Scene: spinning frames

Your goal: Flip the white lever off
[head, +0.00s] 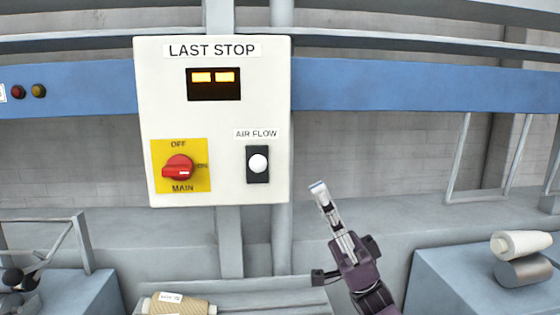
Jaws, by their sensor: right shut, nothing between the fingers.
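The white lever (258,163) is a round white knob on a black plate at the lower right of the white control panel (215,120). The label "AIR FLOW" (256,133) is right above it. The knob seems to point toward the camera; whether it is tilted up or down is hard to tell. My right gripper (318,187) is shut and empty. It shows below and to the right of the knob, apart from the panel, with its fingertips pointing up and left. My left gripper is not in view.
A red rotary switch (178,167) on a yellow plate sits left of the lever. A lit display (214,83) is above. A yarn cone (178,304) is at the bottom, and a white cone (520,243) is at right. The space between gripper and panel looks clear.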

